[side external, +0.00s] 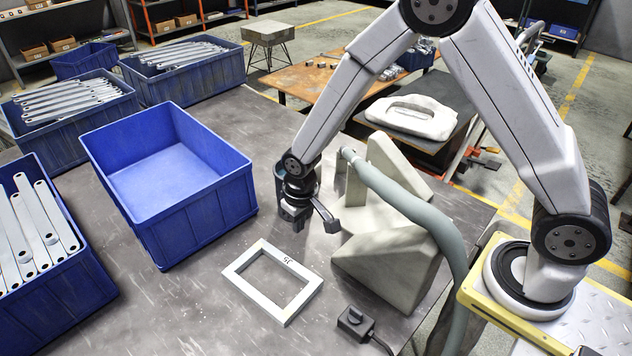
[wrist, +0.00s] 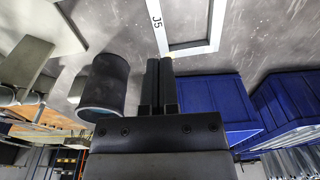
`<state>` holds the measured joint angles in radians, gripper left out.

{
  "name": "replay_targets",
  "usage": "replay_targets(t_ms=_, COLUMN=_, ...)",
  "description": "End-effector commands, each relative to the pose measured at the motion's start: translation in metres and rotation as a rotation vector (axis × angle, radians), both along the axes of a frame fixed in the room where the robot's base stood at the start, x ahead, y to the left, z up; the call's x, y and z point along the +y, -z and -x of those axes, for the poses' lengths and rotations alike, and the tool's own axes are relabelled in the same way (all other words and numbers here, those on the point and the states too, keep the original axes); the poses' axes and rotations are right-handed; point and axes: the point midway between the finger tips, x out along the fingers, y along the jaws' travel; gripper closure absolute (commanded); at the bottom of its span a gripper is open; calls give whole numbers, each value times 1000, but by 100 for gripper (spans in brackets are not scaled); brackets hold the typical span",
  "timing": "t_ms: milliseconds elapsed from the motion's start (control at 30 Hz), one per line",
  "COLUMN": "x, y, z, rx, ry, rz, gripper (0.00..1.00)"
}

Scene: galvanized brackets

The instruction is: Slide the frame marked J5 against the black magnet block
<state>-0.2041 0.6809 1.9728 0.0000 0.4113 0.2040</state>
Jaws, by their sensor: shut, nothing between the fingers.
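The pale grey rectangular frame marked J5 (side external: 250,296) lies flat on the grey table, its label on the upper right bar. Part of it shows at the top of the wrist view (wrist: 193,48). The black magnet block (side external: 354,321) sits to the right of the frame near the front of the table, with a gap between them. It has a raised top part and a dark cable, and I do not see it in the wrist view. My gripper (side external: 294,222) is above the table behind the frame, apart from it. Its fingers (wrist: 160,64) are shut together and empty.
An empty blue bin (side external: 205,212) stands left of my gripper. Bins of galvanized brackets (side external: 60,275) stand farther left and behind. A beige angular fixture (side external: 385,265) stands close on the right. A dark cylinder (wrist: 103,80) is beside my fingers in the wrist view.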

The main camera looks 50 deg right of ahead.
Motion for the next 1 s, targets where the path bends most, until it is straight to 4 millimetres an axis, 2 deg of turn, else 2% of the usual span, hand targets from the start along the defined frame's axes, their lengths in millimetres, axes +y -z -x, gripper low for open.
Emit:
replay_targets(t_ms=33, x=7, y=12, z=-4, rx=13, ry=-3, rz=2, gripper=100)
replay_targets(t_ms=200, x=27, y=48, z=-16, rx=42, ry=-2, rz=7, gripper=100)
replay_targets(t_ms=433, x=47, y=85, z=-22, rx=69, ry=-1, rz=14, gripper=100)
replay_targets(t_ms=600, x=52, y=95, z=-23, rx=75, ry=0, rz=16, gripper=100)
replay_targets(t_ms=1000, x=52, y=101, z=-23, rx=76, ry=0, rz=16, gripper=100)
